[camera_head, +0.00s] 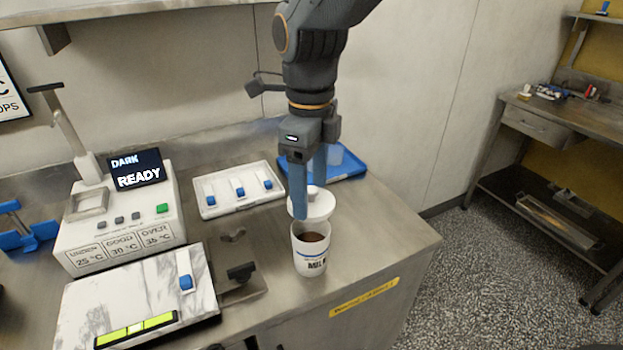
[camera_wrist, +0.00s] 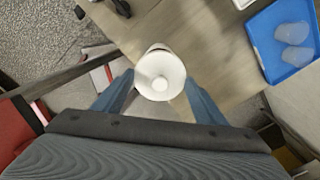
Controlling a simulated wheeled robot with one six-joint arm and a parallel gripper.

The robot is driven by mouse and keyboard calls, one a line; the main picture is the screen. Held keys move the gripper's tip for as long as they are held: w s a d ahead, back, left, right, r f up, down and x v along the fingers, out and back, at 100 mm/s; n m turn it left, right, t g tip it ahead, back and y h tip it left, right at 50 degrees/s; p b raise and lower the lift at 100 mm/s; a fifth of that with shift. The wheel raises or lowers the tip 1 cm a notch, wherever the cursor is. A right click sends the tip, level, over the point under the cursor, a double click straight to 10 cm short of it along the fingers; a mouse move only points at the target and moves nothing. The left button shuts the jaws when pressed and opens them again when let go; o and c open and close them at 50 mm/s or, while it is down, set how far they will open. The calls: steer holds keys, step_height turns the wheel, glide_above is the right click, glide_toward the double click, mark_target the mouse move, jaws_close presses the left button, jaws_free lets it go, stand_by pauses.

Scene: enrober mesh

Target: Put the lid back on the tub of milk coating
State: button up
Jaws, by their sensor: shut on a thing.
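The tub of milk coating (camera_head: 311,256) stands upright and uncovered on the metal counter near its right end, with brown coating visible inside. My gripper (camera_head: 312,205) is shut on the white round lid (camera_head: 321,205), which it holds just above and slightly behind the tub's mouth. In the wrist view the lid (camera_wrist: 160,74) sits between the two blue fingers of my gripper (camera_wrist: 158,92). The lid hides most of the tub there; only a small white part shows behind it.
A blue tray (camera_head: 349,167) with clear cups lies behind the lid. A white tray (camera_head: 214,208) with several blue-handled pieces is to the left. A control machine (camera_head: 120,232) reading DARK READY and a marble slab (camera_head: 85,300) stand further left. The counter's right end is clear.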

mark_target(311, 200)
steer(key=shift+f+b, duration=2.05)
steer(key=shift+b, duration=0.2)
steer(key=shift+f, duration=1.1)
steer(key=shift+r+p, duration=0.15)
steer(key=shift+p, duration=0.7)
steer(key=shift+f+p, duration=0.2)
steer(key=shift+p, duration=0.65)
stand_by(0.5)
steer(key=o, duration=1.4)
steer(key=shift+o, duration=0.2)
steer(key=shift+r, duration=0.15)
steer(key=shift+r+p, duration=3.4)
steer(key=shift+p, duration=0.25)
